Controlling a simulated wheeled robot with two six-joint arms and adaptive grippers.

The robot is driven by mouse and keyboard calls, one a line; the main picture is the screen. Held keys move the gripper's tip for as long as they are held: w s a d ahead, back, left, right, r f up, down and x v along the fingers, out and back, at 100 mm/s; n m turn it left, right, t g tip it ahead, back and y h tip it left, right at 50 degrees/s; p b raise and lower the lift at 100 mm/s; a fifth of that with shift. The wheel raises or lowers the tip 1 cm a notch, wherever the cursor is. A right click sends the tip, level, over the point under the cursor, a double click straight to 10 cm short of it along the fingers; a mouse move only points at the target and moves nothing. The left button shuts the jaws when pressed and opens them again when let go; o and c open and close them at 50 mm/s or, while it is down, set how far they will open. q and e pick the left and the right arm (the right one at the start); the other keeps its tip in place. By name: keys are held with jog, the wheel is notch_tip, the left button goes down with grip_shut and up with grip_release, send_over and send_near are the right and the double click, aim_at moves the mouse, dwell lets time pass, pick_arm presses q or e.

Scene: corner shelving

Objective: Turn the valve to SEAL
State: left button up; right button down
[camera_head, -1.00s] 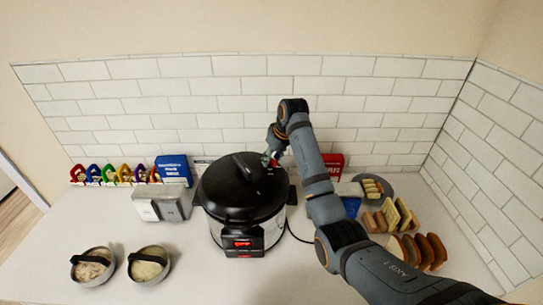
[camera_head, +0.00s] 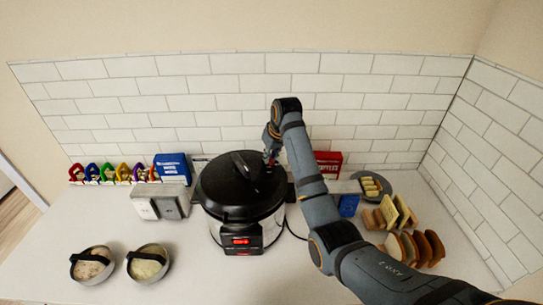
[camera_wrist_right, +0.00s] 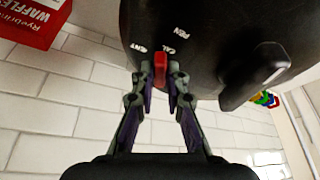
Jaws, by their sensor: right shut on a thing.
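The black pressure cooker (camera_head: 225,188) stands on the counter, with its lid on and a lit red display at the front. My right gripper (camera_head: 270,161) is at the back right of the lid. In the right wrist view its fingers (camera_wrist_right: 160,74) are shut on the small red valve (camera_wrist_right: 160,68), one on each side. White lettering shows on the lid beside the valve: one mark ending in "ENT" to its left and others to its right, partly cut off. The valve's exact setting is hard to tell. My left gripper is not in view.
A red waffle box (camera_head: 328,163) stands behind my right arm, and a blue box (camera_head: 172,168) stands left of the cooker. Two bowls (camera_head: 92,265) sit at the front left. Bread slices (camera_head: 398,212) and a plate (camera_head: 374,185) lie to the right. The tiled wall is close behind.

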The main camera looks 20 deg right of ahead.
jog(key=shift+a+r+m+h, duration=0.1)
jog(key=shift+a+m+h, duration=0.15)
jog(key=shift+m, duration=0.3)
jog(key=shift+a+m+h, duration=0.1)
jog(key=shift+m+h, duration=0.15)
jog(key=shift+m, duration=0.3)
jog(key=shift+a+m+h, duration=0.2)
jog(key=shift+m+h, duration=0.1)
jog(key=shift+m, duration=0.45)
jog(key=shift+a+m+h, duration=0.15)
jog(key=shift+m+h, duration=0.15)
jog(key=shift+m, duration=0.45)
jog(key=shift+w, duration=0.1)
jog(key=c, duration=1.4)
grip_release()
jog(key=shift+o, duration=0.2)
jog(key=shift+r, duration=0.2)
jog(key=v, duration=0.7)
